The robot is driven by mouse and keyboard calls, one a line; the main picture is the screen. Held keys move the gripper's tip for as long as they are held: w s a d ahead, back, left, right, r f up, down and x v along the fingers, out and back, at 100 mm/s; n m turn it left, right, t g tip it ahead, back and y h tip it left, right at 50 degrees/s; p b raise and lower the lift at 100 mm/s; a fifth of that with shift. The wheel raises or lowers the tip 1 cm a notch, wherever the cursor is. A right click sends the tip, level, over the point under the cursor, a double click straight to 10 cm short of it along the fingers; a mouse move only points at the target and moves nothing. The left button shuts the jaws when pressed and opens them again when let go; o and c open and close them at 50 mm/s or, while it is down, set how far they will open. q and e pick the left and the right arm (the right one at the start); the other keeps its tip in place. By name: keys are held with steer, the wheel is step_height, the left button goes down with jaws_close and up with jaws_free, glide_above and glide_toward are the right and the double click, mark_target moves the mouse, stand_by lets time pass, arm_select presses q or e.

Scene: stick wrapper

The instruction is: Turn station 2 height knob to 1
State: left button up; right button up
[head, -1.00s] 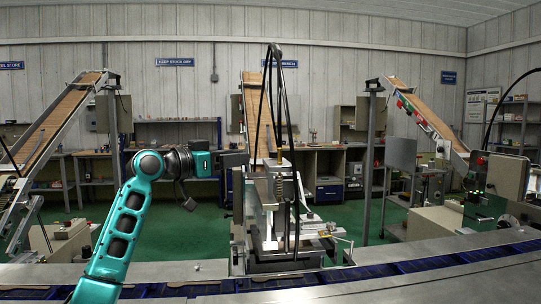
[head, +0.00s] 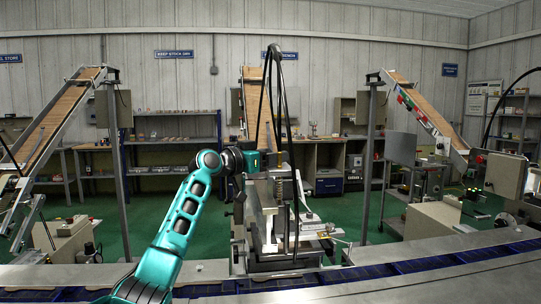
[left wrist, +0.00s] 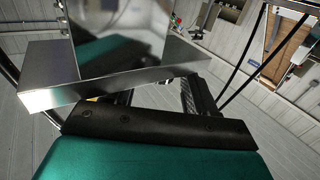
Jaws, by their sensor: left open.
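The middle station (head: 268,215) is a pale metal machine with a spring column, standing behind the blue conveyor. I cannot make out its height knob or any scale numbers in either view. My left arm reaches in from the lower left, and its wrist (head: 250,160) is at the upper left part of this machine; the fingertips cannot be told apart there. In the left wrist view my left gripper (left wrist: 160,97) is open, its dark fingers partly hidden behind a shiny metal block (left wrist: 110,75). Whether they touch the block cannot be told. My right gripper is in neither view.
A blue conveyor belt (head: 400,267) with metal edges runs across the front. Black cables (head: 277,100) arch above the middle machine. Inclined chutes stand left (head: 60,112), centre and right (head: 420,105).

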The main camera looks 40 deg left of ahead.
arm_select(q)
jaws_close()
stand_by(0.5)
steer(key=shift+a+f+m+h, duration=0.1)
steer(key=shift+m+h, duration=0.2)
steer(key=shift+h, duration=0.2)
steer(key=shift+a+m+h+b, duration=0.1)
steer(key=shift+m+h+b, duration=0.35)
steer(key=shift+h, duration=0.25)
steer(key=shift+a+m+g+h+p, duration=0.1)
steer(key=shift+m+g+h+p, duration=0.2)
steer(key=shift+m+g+h, duration=0.85)
steer(key=shift+a+r+m+g+h+p, duration=0.2)
steer(key=shift+m+h+p, duration=0.3)
steer(key=shift+h, duration=0.35)
steer(key=shift+a+r+m+g+h+p, duration=0.1)
steer(key=shift+a+r+m+h+p, duration=0.15)
steer(key=shift+h+p, duration=0.45)
steer(key=shift+f, duration=0.1)
steer(key=shift+w+d+f+m+g+h, duration=0.15)
steer(key=shift+d+m+g+h, duration=0.1)
steer(key=shift+m+h, duration=0.35)
